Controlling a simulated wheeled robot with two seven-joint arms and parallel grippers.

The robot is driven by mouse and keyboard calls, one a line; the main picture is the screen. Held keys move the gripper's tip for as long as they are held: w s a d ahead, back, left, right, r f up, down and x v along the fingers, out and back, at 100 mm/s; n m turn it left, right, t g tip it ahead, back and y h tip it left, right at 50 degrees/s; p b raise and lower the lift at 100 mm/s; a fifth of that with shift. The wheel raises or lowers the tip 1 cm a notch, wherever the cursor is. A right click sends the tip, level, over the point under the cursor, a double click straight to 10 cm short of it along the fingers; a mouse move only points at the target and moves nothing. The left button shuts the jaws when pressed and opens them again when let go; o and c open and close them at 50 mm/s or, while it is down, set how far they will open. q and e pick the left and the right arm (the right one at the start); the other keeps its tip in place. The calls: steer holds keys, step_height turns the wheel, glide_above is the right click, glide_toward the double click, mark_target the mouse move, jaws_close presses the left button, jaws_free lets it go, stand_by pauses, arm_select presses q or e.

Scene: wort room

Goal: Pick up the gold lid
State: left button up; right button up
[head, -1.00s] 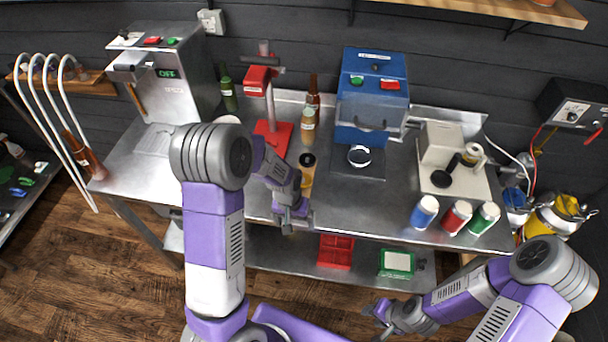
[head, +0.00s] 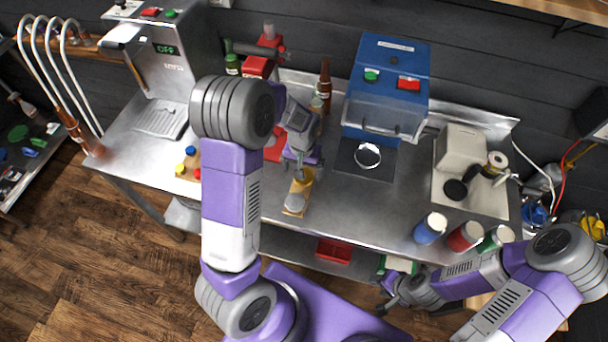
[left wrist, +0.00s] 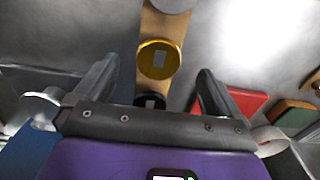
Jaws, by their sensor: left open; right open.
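The gold lid (left wrist: 159,60) is a round disc with a small light rectangle at its centre. It lies on a narrow wooden board (left wrist: 177,22), between a grey lid (left wrist: 172,4) and a black lid (left wrist: 150,101). In the head view the gold lid (head: 302,184) shows just in front of my left gripper (head: 299,161), which partly covers the board. In the left wrist view my left gripper (left wrist: 157,72) is open and empty, its fingers apart on either side of the gold lid's line. My right gripper (head: 388,294) is open beyond the counter's front edge.
A blue machine (head: 388,80) stands to the right. The counter between the board and cups is clear.

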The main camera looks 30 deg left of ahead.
arm_select(q)
step_height(320, 180, down, 3)
steer(key=shift+f, duration=0.15)
steer(key=shift+c, duration=0.3)
steer(key=c, duration=1)
